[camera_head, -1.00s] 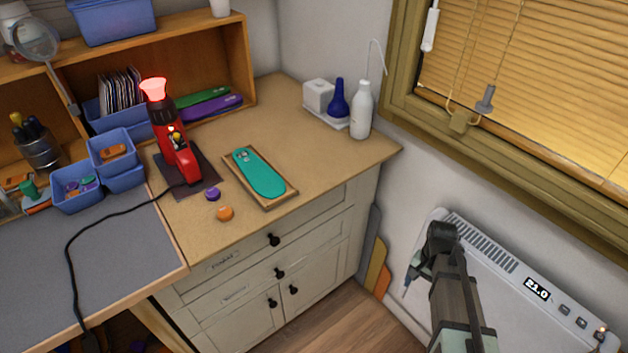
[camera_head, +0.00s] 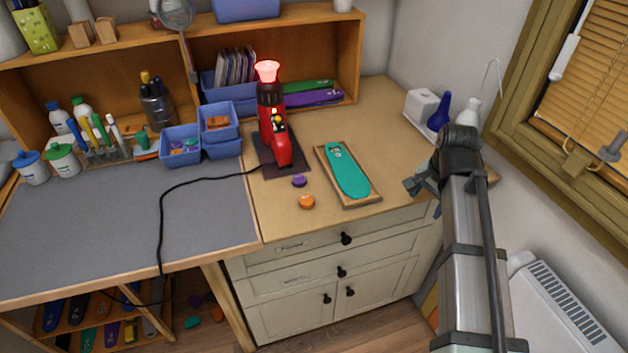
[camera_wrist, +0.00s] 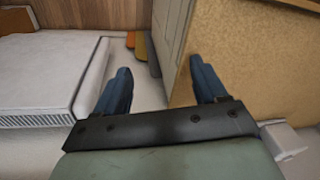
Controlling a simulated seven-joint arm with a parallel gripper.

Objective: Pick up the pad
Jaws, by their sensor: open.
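Two small round pieces that look like pads, one purple (camera_head: 299,181) and one orange (camera_head: 307,202), lie on the wooden cabinet top in the head view. A teal insole (camera_head: 348,172) lies on a wooden board just right of them. My gripper (camera_head: 414,184) is to the right of the board, near the cabinet's right edge, apart from the pads. In the wrist view its two blue fingers (camera_wrist: 158,78) are spread with nothing between them. No pad shows in the wrist view.
A red heat tool (camera_head: 270,115) with a glowing top stands on a dark mat left of the board, its black cord crossing the grey desk mat (camera_head: 100,228). White and blue bottles (camera_head: 438,112) stand at the back right. Blue bins (camera_head: 181,146) are at the left.

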